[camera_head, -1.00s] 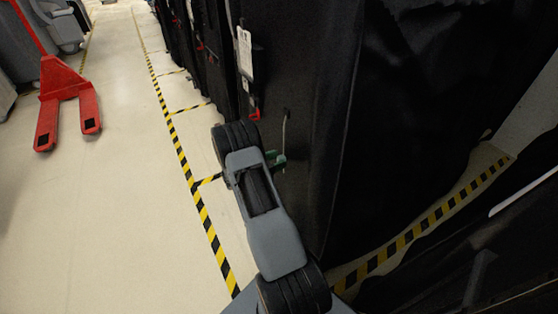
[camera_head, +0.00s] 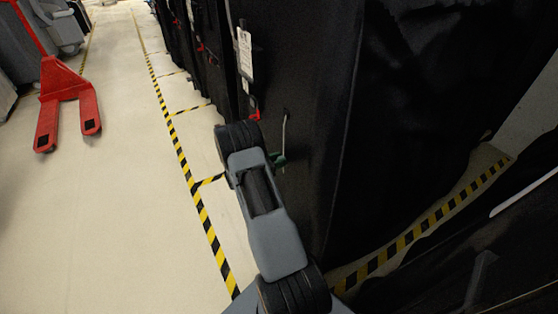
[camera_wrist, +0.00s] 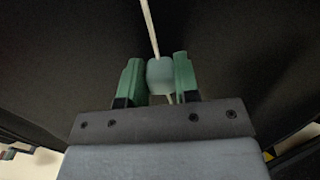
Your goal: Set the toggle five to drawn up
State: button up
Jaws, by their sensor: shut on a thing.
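The toggle (camera_wrist: 160,77) is a small pale blue-green block on a thin white cord (camera_wrist: 150,28). In the wrist view it sits between the green fingers of my gripper (camera_wrist: 158,75), which is shut on it. The cord runs up from the toggle, and a short piece shows below it. In the head view the cord (camera_head: 285,124) hangs against the black cover (camera_head: 315,130) of the nearest cart. My gripper (camera_head: 279,160) shows there only as a bit of green beside the cover. The toggle cannot be made out in that view.
A white tag (camera_head: 245,58) and a red piece (camera_head: 254,109) are on the cart's edge. More covered carts (camera_head: 180,40) stand in a row behind. A red pallet jack (camera_head: 68,95) is on the left.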

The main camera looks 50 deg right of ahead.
aim_at(286, 134)
grip_shut()
notch_tip(286, 134, up, 11)
jog(key=p, duration=0.7)
jog(key=shift+r, duration=0.15)
jog(key=o, duration=0.9)
grip_release()
jog(key=shift+o, duration=0.2)
jog(key=v, duration=1.4)
jog(key=shift+p, duration=0.35)
